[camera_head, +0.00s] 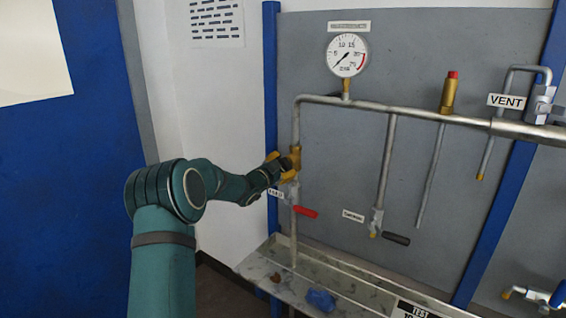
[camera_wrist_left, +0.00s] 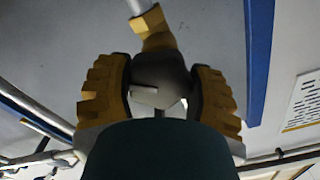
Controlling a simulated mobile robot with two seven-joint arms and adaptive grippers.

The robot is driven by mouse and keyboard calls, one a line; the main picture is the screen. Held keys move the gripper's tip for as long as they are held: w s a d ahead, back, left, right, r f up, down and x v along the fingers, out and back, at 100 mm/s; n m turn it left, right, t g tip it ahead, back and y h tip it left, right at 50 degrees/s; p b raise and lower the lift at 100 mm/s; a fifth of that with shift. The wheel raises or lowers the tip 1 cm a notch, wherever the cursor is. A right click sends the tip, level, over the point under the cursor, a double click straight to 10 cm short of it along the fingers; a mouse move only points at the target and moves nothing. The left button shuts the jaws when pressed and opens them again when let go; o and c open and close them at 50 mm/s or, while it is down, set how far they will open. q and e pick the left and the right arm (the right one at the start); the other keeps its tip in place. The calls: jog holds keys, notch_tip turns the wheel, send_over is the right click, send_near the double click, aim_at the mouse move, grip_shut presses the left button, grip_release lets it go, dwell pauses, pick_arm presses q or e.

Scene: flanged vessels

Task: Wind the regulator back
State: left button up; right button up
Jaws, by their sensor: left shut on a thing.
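The regulator (camera_head: 296,156) is a brass body on the vertical pipe at the left of the grey panel. Its dark knob (camera_wrist_left: 158,80) shows between the fingers in the left wrist view. My left gripper (camera_head: 285,165) is shut on the knob, with one ribbed yellow finger on each side (camera_wrist_left: 158,95). In the head view the fingers hide most of the knob. The round gauge (camera_head: 346,55) stands above the pipe, its needle pointing to the lower left. My right gripper is in neither view.
A red-handled valve (camera_head: 304,211) sits just below the regulator, near my left gripper. A black-handled valve (camera_head: 396,238) hangs to the right. A drip tray (camera_head: 346,283) with a blue cloth (camera_head: 320,299) runs below. A blue post (camera_head: 271,60) stands left of the pipe.

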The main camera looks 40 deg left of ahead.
pick_arm(q)
jog(key=n+p, duration=0.3)
jog(key=n, duration=0.3)
jog(key=shift+a+n, duration=0.1)
jog(key=shift+n, duration=0.2)
jog(key=n+p, duration=0.2)
jog(key=n, duration=0.1)
jog(key=shift+n+p, duration=0.35)
jog(key=shift+n, duration=0.85)
jog(key=n+p, duration=0.2)
jog(key=n, duration=0.4)
jog(key=shift+p, duration=0.3)
jog(key=n+p, duration=0.1)
jog(key=n, duration=0.2)
jog(key=shift+n, duration=0.4)
jog(key=shift+f+n+p, duration=0.1)
jog(key=shift+n+p, duration=0.3)
jog(key=shift+n, duration=1)
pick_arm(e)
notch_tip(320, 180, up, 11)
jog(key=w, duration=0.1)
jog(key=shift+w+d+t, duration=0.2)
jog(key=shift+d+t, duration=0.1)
pick_arm(q)
jog(key=o, duration=1.2)
